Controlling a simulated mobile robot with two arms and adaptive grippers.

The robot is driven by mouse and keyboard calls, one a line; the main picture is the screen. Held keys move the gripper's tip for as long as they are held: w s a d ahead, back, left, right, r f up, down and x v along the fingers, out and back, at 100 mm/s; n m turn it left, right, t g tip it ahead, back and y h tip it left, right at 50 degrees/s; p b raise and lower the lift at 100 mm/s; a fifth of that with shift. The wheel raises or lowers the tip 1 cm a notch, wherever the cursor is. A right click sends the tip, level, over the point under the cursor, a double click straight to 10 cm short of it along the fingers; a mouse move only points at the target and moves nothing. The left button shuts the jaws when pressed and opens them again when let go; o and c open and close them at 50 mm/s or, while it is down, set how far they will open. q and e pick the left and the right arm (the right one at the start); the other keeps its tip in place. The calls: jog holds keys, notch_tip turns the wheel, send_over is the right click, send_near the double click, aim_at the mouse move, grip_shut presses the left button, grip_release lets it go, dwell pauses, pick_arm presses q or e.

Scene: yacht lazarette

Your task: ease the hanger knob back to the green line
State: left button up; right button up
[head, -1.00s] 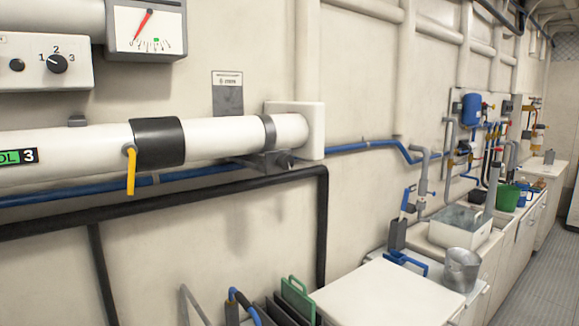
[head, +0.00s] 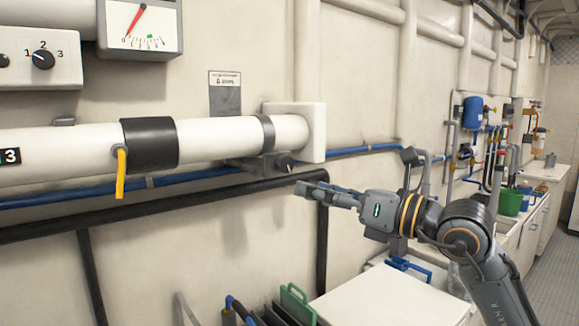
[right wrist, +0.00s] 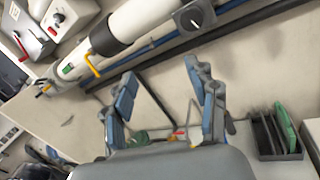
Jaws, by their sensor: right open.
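The hanger knob (head: 284,162) is a small dark round knob on the grey bracket under the right end of the white pipe; it shows in the right wrist view (right wrist: 193,14) near the top. The gauge (head: 140,28) has a red needle tilted to the upper right and a small green mark (head: 150,37) on its scale. The needle's foot is away from the green mark. My right gripper (head: 312,190) is open and empty, just below and right of the knob, apart from it. Its two blue-grey fingers are spread in the right wrist view (right wrist: 160,92). My left gripper is out of view.
The white pipe (head: 220,137) carries a black band with a yellow lever (head: 120,172). A black rail (head: 210,188) runs below the knob. A selector box (head: 42,60) is at upper left. A white counter top (head: 385,298) and upright boards (head: 290,305) lie below.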

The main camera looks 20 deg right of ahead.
aim_at(288, 164)
jog(key=d+r+t+h, duration=0.1)
jog(key=d+r+h, duration=0.1)
jog(key=d+h, duration=0.25)
jog(key=shift+m+y, duration=0.4)
jog(key=shift+y, duration=0.15)
jog(key=p+x, duration=0.4)
jog(key=x, duration=0.9)
jog(key=shift+w+r+p, duration=0.1)
jog(key=shift+w+p, duration=0.15)
jog(key=shift+p, duration=0.15)
jog(key=shift+w+a, duration=0.15)
jog(key=shift+w, duration=0.2)
